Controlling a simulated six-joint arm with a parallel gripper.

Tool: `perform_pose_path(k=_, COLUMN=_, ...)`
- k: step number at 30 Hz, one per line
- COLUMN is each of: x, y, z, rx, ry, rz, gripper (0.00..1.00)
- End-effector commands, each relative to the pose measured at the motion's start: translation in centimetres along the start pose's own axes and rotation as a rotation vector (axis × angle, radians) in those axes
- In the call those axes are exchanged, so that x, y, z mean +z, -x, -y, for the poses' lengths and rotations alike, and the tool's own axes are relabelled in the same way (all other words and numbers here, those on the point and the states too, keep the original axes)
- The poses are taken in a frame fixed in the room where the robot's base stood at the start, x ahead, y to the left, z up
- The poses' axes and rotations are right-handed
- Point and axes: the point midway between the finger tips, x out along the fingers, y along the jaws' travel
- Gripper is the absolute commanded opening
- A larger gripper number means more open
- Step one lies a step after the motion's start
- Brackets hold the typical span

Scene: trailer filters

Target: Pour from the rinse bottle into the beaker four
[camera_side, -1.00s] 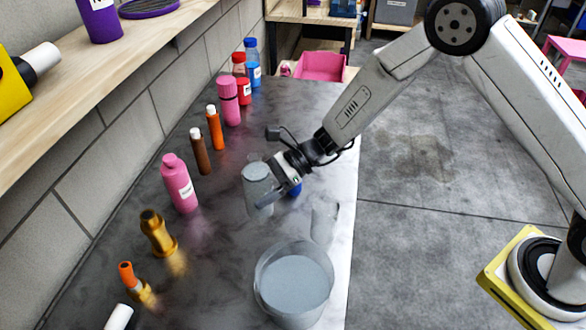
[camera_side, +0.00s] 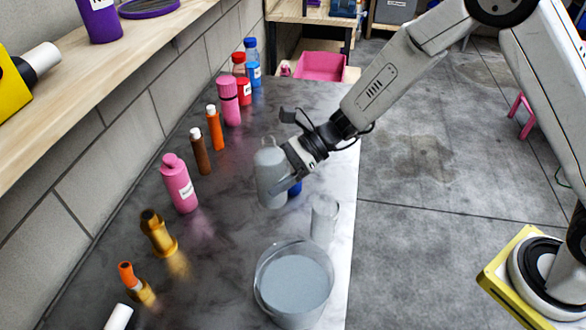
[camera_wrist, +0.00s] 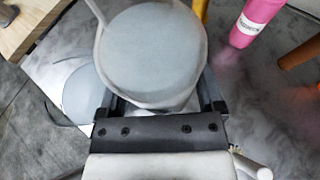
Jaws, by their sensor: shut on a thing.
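My gripper (camera_side: 284,176) is shut around a pale grey, round vessel (camera_side: 270,180) and holds it roughly upright above the dark counter. In the wrist view the vessel (camera_wrist: 152,55) fills the space between the fingers, its round grey top facing the camera. I cannot read a label on it. A small clear beaker (camera_side: 324,218) stands below and to the right of the held vessel in the side view, apart from it. A wide clear container (camera_side: 293,285) of grey contents stands nearer the camera. I cannot tell which one is beaker four. A blue item (camera_side: 295,188) is partly hidden behind my gripper.
The counter's right edge (camera_side: 349,230) drops to the floor.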

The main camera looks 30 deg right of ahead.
Motion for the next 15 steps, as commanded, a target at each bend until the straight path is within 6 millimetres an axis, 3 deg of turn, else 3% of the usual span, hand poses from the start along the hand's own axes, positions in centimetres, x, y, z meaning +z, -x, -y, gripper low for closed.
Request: perform_pose_path(k=15, x=-2.6, y=5.6, z=-7.3, rx=-0.001, ry=0.001, rz=-0.005, gripper=0.00)
